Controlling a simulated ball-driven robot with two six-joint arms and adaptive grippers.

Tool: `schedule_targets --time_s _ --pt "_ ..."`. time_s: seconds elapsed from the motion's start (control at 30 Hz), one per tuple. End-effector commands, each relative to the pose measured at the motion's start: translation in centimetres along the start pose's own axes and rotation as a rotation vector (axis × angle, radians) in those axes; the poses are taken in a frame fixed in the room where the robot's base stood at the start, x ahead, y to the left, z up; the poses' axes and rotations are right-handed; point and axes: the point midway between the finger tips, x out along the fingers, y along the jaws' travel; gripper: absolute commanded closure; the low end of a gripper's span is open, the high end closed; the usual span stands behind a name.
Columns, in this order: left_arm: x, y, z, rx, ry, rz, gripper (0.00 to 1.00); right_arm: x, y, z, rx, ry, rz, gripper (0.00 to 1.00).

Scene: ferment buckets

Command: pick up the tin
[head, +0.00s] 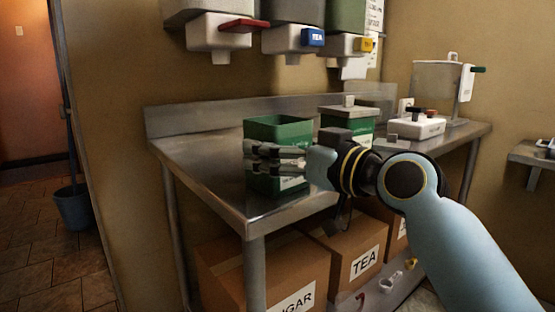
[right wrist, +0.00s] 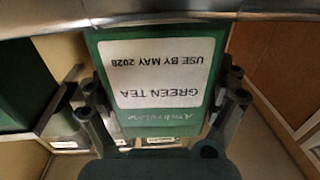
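A green open-topped tin (head: 263,128) stands near the front edge of the steel table. Its white label (right wrist: 160,72) reads GREEN TEA, USE BY MAY 2028, upside down in the right wrist view. My right gripper (head: 262,157) reaches in from the right across the tin and hides part of its middle. In the right wrist view the fingers are spread, one at each side of the tin (right wrist: 112,119). I cannot tell whether they touch it. A second green tin (head: 346,113), with a lid, stands behind to the right. My left gripper is out of view.
The steel table (head: 195,165) is clear left of the tin. A white scale-like device (head: 416,129) stands at its right. Dispensers (head: 220,32) hang above the back. Cardboard boxes (head: 345,255) sit below. A bucket (head: 73,207) stands at far left.

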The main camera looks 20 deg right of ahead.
Motion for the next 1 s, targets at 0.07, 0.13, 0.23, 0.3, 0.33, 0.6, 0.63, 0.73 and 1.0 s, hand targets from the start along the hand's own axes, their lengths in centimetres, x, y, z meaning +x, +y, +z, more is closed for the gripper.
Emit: schedule_targets --time_s 0.07,0.13,0.23,0.3,0.33,0.6,0.63,0.73,1.0 --pt "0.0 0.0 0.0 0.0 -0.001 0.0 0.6 0.0 0.0 0.0 0.0 0.0 0.0 0.26" --pt "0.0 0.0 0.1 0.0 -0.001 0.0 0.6 0.0 0.0 0.0 0.0 0.0 0.0 0.35" --pt "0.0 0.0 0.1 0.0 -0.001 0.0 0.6 0.0 0.0 0.0 0.0 0.0 0.0 0.48" --pt "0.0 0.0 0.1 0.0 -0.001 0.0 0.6 0.0 0.0 0.0 0.0 0.0 0.0 0.53" --pt "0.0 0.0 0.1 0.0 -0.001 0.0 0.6 0.0 0.0 0.0 0.0 0.0 0.0 0.53" --pt "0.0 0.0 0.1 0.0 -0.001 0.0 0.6 0.0 0.0 -0.1 0.0 0.002 0.0 0.55" --pt "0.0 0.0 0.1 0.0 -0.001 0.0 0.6 0.0 0.0 -0.1 0.0 0.002 0.0 0.55" --pt "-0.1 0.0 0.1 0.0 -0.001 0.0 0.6 0.0 0.0 -0.2 0.0 0.002 0.0 0.55" --pt "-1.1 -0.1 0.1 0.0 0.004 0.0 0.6 0.0 0.0 -3.0 -0.002 0.007 0.0 0.55"
